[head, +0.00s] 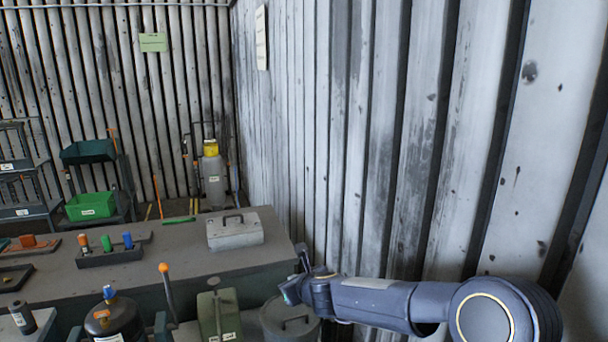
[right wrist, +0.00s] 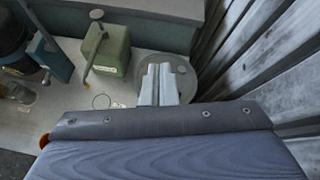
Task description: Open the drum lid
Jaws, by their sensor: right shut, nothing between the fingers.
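The grey drum lid (head: 275,318) is round, with a dark handle (head: 296,322), and lies at the bottom middle of the head view. It is partly cut off by the frame. The drum lid (right wrist: 186,72) also shows in the right wrist view, partly hidden behind my fingers. My right gripper (head: 291,283) is just above the far side of the lid in the head view. In the right wrist view the right gripper (right wrist: 160,70) has its fingers together and empty, over the lid. I cannot tell whether they touch it. My left gripper is not in view.
A green canister (head: 218,314) stands left of the drum, beside an orange-knobbed lever (head: 166,285) and a dark round tank (head: 112,318). A dark bench (head: 180,262) behind carries a grey handled box (head: 235,231). The corrugated wall (head: 400,150) is close on the right.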

